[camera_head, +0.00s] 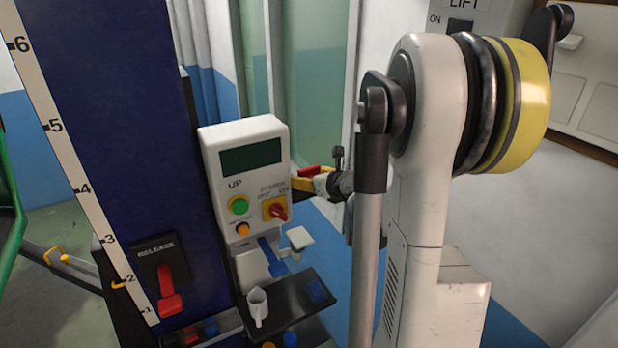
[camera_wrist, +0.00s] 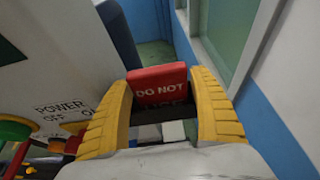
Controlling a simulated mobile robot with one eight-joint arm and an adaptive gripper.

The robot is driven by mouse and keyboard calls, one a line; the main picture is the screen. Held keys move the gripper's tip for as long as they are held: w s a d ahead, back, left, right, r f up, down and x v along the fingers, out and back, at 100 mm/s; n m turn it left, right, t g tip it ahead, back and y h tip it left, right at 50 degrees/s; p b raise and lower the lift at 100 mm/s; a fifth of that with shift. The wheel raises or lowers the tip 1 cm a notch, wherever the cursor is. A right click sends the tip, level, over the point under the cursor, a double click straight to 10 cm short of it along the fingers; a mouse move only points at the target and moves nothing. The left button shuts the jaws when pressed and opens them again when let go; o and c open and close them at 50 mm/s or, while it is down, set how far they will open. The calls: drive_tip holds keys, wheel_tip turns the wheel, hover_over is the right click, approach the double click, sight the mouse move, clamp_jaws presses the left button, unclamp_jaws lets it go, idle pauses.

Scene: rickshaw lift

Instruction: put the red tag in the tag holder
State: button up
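The red tag (camera_wrist: 158,84), with white "DO NOT" lettering, is between the yellow fingers of my gripper (camera_wrist: 160,105) in the wrist view. Both fingers press its sides, and its lower part is in shadow. In the head view the gripper (camera_head: 316,184) is to the right of the white control box, with the red tag (camera_head: 309,171) at its fingertips. I cannot tell for sure which thing is the tag holder. A dark box (camera_head: 196,334) at the bottom, with red and blue pieces in it, may be it.
The white control box (camera_head: 243,170) has buttons and a red-and-yellow power switch (camera_head: 276,209). A red release lever (camera_head: 168,290) is at left.

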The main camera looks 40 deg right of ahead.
drive_tip(key=shift+r, duration=0.15)
drive_tip(key=shift+s+r, duration=0.1)
drive_tip(key=shift+r, duration=0.1)
drive_tip(key=v, duration=1.2)
drive_tip(key=a+f+n+g+y, duration=0.2)
drive_tip(key=a+n+g+y, duration=0.2)
drive_tip(key=a+n, duration=1.8)
drive_tip(key=s+a+n+g, duration=0.2)
drive_tip(key=s+a+n, duration=0.7)
drive_tip(key=n, duration=0.7)
drive_tip(key=shift+s+a+f+n+h+p, duration=0.2)
drive_tip(key=shift+a+f+n+h+p, duration=0.2)
drive_tip(key=shift+a, duration=0.05)
drive_tip(key=shift+f, duration=0.1)
